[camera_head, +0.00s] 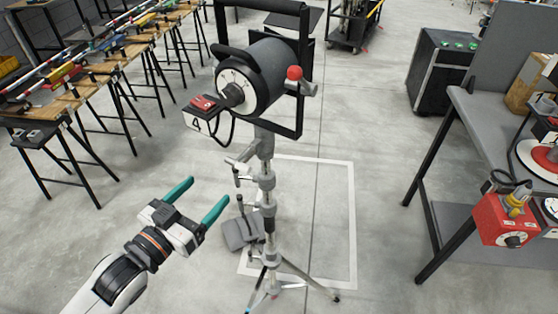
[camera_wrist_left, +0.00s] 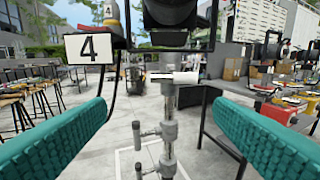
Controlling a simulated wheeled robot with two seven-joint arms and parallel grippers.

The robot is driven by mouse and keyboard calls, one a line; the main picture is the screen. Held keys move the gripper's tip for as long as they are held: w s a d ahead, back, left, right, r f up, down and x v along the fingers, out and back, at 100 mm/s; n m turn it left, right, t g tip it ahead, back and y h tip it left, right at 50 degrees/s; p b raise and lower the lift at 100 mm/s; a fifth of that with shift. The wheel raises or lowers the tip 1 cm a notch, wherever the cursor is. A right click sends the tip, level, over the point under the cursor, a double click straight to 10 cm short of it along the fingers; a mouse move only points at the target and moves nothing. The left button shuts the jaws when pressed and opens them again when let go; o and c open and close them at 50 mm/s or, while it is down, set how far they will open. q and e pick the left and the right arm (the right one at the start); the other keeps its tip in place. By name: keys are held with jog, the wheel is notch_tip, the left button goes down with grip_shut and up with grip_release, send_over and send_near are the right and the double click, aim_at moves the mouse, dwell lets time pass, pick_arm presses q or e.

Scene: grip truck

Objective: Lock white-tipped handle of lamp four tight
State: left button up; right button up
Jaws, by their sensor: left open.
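Lamp four (camera_head: 262,75) is a grey cylindrical lamp in a black yoke on a metal stand (camera_head: 266,185). Its white "4" tag (camera_head: 198,123) also shows in the left wrist view (camera_wrist_left: 89,47). A pale handle (camera_wrist_left: 182,78) sticks out sideways from the stand just under the lamp; it looks like the white-tipped handle. In the head view, a pale handle (camera_head: 240,160) shows at the stand's left side. My left gripper (camera_head: 210,189) is open and empty, with teal fingers, left of the stand and apart from it. In the left wrist view, the stand appears between the fingers (camera_wrist_left: 160,108).
Lower clamp knobs (camera_wrist_left: 150,132) stick out from the stand. A red ball knob (camera_head: 294,73) is beside the lamp. A grey sandbag (camera_head: 240,232) lies near the tripod legs. A workbench (camera_head: 470,125) with a red box (camera_head: 503,222) stands right; trestle tables (camera_head: 85,95) stand left.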

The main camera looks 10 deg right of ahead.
aim_at(236, 163)
pick_arm(q)
jog(key=shift+h, duration=0.3)
jog(key=d, duration=0.1)
jog(key=w+d+r, duration=0.1)
jog(key=w+d+r+p, duration=0.1)
jog(key=shift+d, duration=0.3)
jog(key=p+x, duration=0.1)
jog(key=x, duration=0.5)
jog(key=shift+w+d+f, duration=0.1)
jog(key=shift+d, duration=0.05)
jog(key=shift+x, duration=0.75)
jog(key=shift+f, duration=0.1)
pick_arm(e)
notch_tip(236, 163, up, 2)
jog(key=shift+r, duration=0.15)
pick_arm(q)
jog(key=shift+c, duration=0.2)
jog(key=c, duration=0.9)
jog(key=shift+c, duration=0.2)
